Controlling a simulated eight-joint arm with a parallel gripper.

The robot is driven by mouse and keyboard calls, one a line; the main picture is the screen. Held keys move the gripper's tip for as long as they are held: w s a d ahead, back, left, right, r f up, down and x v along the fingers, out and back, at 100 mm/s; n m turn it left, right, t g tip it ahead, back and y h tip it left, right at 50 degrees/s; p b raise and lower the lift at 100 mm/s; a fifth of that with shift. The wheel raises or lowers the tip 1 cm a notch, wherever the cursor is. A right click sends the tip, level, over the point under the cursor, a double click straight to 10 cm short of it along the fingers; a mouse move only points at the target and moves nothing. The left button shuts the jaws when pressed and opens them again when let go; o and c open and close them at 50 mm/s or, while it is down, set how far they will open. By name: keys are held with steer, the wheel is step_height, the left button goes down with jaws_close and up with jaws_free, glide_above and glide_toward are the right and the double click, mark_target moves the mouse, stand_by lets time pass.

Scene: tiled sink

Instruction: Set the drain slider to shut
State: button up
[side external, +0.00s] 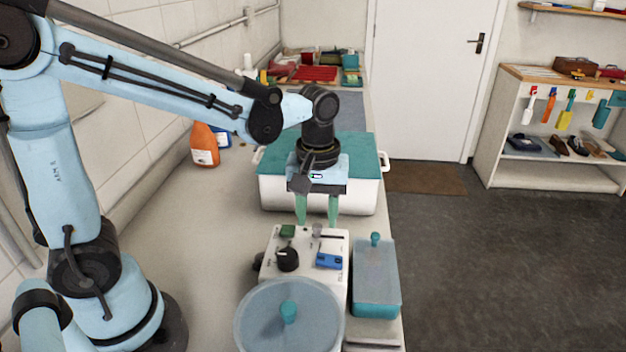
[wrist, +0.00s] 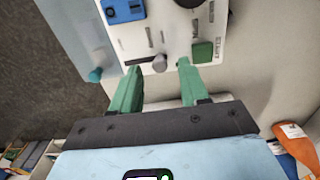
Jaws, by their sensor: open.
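A white control panel (side external: 308,252) stands on the counter and also fills the top of the wrist view (wrist: 172,25). A small grey slider knob (wrist: 160,63) sits at one end of a dark slot, which runs left from it in the wrist view; it also shows in the side view (side external: 317,230). I cannot read its label. My gripper (side external: 317,224) points down with its green fingers apart and empty. In the wrist view the grey knob appears between the fingertips (wrist: 160,66), one to each side. I cannot tell whether they touch it.
The panel also carries a green button (side external: 287,231), a black knob (side external: 288,259) and a blue block (side external: 329,261).

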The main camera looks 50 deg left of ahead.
steer(key=shift+f, duration=0.9)
steer(key=shift+c, duration=0.3)
jaws_close()
